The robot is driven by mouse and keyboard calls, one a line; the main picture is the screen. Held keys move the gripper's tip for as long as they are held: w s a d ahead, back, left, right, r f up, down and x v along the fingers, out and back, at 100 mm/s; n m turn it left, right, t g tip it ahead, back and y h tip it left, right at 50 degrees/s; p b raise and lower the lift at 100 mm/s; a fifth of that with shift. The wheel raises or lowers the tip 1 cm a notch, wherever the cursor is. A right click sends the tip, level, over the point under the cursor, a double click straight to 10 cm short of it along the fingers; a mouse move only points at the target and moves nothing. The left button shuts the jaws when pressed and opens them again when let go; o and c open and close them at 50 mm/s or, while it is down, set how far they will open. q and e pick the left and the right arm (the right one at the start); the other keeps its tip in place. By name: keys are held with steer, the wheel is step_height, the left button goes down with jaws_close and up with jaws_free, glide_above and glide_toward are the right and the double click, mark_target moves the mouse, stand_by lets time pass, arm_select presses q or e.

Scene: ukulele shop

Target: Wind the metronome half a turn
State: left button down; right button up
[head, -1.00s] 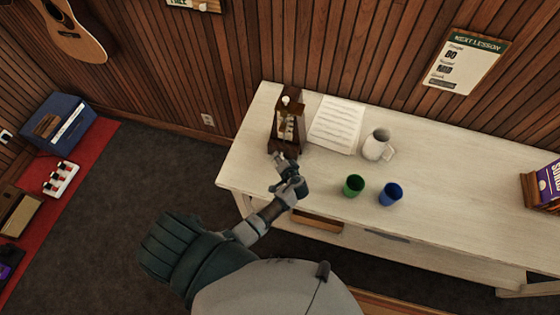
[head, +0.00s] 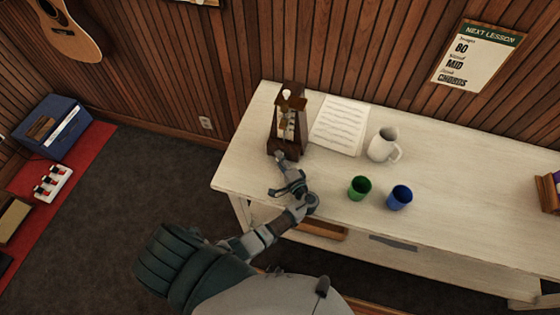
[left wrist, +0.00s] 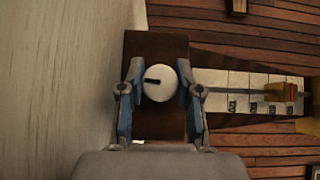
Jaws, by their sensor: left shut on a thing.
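The metronome (head: 274,136) is a dark wooden tower with a pale scale, standing upright at the left end of the white table. In the left wrist view its brown wooden side (left wrist: 150,48) fills the middle. A round white winding knob (left wrist: 163,84) with a short black mark pointing left sits on that side. My left gripper (head: 281,157) is at the metronome's lower front in the head view. Its two fingers (left wrist: 159,95) are shut on the knob from both sides. The knob is hidden in the head view. My right gripper is not in view.
A music sheet (head: 340,126) lies right of the metronome. A white mug (head: 382,145), a green cup (head: 359,188) and a blue cup (head: 399,197) stand farther right on the table (head: 460,190). The table's left edge is close to the metronome.

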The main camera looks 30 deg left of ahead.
arm_select(q)
steer(key=shift+s+d+f, duration=0.1)
steer(key=shift+f, duration=0.2)
steer(key=c, duration=1.1)
jaws_free()
steer(key=shift+o, duration=0.2)
steer(key=shift+r, duration=0.15)
steer(key=shift+d, duration=0.1)
steer(key=v, duration=1.2)
steer(key=shift+f, duration=0.2)
